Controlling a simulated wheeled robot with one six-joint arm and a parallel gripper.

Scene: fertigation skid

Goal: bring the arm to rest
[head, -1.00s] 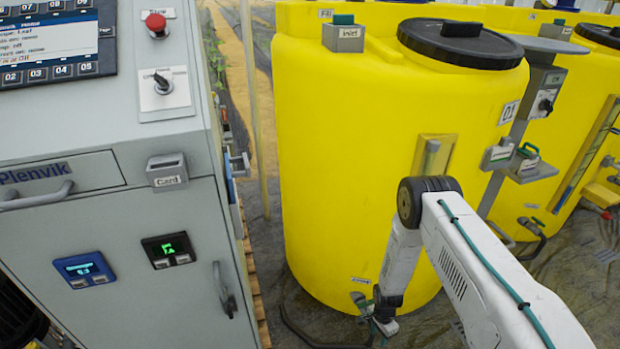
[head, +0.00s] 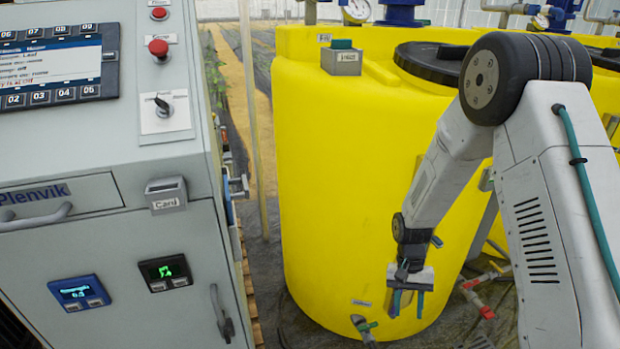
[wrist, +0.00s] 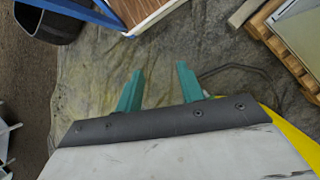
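My gripper (head: 408,300) hangs in front of the yellow tank (head: 330,170), low on its right side in the head view, with its fingers pointing down. In the wrist view its two green fingers (wrist: 158,88) stand apart with nothing between them, above the grey floor sheet (wrist: 150,55). My arm is bent, with its elbow high in front of the tank's black lid (head: 425,62).
A grey control cabinet (head: 110,240) stands at the left. A small valve (head: 363,324) sits at the tank's foot and a red-handled valve (head: 478,298) is to the right. In the wrist view, a wooden pallet (wrist: 285,60) is at the upper right.

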